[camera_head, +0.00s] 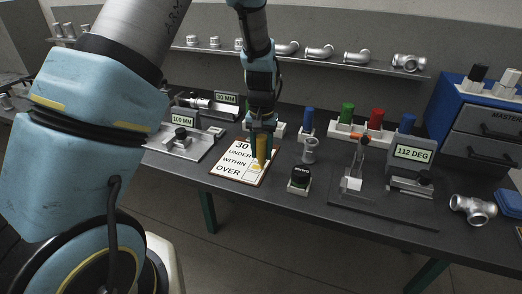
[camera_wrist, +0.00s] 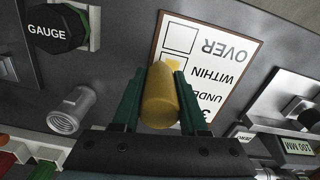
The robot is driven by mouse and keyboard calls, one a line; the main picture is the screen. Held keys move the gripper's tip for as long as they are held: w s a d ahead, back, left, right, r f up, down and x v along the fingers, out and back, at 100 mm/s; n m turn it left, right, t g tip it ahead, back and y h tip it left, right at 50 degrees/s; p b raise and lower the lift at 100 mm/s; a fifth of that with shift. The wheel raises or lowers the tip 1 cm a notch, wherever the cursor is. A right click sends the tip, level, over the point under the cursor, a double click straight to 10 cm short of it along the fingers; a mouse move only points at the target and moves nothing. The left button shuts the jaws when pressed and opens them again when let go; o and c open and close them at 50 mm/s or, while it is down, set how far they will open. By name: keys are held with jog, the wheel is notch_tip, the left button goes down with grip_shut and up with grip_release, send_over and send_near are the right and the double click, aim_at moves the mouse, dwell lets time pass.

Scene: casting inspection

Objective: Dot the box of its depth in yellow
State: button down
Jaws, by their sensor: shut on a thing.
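My gripper (camera_head: 262,140) is shut on a yellow marker (camera_wrist: 160,97), which points down at the inspection card (camera_head: 226,170). The marker also shows in the head view (camera_head: 262,150). The white card has a brown edge and reads 30, UNDER, WITHIN and OVER, with a box beside each word. In the wrist view the card (camera_wrist: 231,75) is upside down. The OVER box (camera_wrist: 180,38) is empty. Yellow shows in the WITHIN box (camera_wrist: 173,61) beside the marker's end. The UNDER box is hidden behind the marker and a finger. I cannot tell whether the tip touches the card.
A black gauge block (camera_head: 300,177) and a grey pipe fitting (camera_head: 310,150) stand right of the card. A 100 MM fixture (camera_head: 182,142) stands left. Blue, green and red markers (camera_head: 347,112) stand behind. A 112 DEG station (camera_head: 412,155) is farther right.

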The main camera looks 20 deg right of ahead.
aim_at(262, 137)
jog(key=shift+r+p, duration=1.95)
jog(key=shift+r, duration=0.9)
jog(key=shift+r+p, duration=1.2)
jog(key=shift+r, duration=0.35)
